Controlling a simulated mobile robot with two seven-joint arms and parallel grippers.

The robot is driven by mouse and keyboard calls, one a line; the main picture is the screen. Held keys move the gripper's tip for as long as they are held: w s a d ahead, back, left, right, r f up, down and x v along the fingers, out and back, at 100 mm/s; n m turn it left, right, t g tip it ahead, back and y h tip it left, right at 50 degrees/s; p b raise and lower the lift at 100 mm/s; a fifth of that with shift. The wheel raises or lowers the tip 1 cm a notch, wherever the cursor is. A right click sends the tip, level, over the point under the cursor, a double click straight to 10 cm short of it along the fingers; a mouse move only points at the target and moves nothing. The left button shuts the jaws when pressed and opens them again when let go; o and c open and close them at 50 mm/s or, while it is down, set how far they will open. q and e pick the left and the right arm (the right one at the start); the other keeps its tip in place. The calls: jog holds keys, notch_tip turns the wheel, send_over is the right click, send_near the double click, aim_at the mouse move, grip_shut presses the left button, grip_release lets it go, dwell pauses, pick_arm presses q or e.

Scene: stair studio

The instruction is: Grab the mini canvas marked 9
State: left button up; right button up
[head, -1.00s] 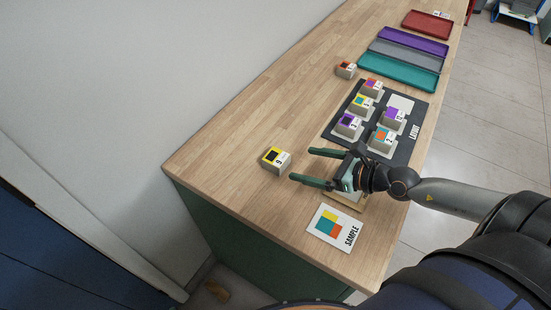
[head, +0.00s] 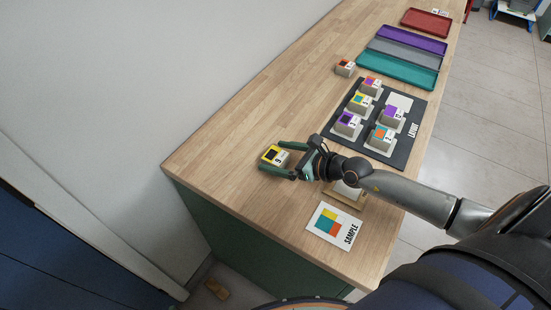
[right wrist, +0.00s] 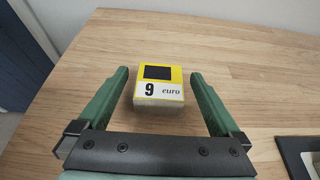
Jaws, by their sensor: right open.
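The mini canvas marked 9 (head: 274,156) is a small block with a yellow top and a black square, at the left of the wooden counter. In the right wrist view the canvas (right wrist: 158,88) shows "9 euro" on its white label. My right gripper (head: 279,159) is open, with its green fingers on either side of the canvas. In the right wrist view the right gripper (right wrist: 157,78) has a clear gap between each finger and the block. My left gripper is not in view.
A dark layout board (head: 410,147) holds several other blocks. Teal (head: 398,70), grey, purple and red trays (head: 427,22) lie at the far end. A sample card (head: 332,226) lies near the front edge.

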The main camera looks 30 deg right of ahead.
jog(key=shift+w+a+f, duration=0.2)
jog(key=shift+w+a, duration=0.05)
jog(key=shift+w, duration=0.1)
jog(key=shift+c, duration=0.4)
jog(key=c, duration=1.2)
jog(key=shift+c, duration=0.4)
jog(key=shift+r, duration=0.15)
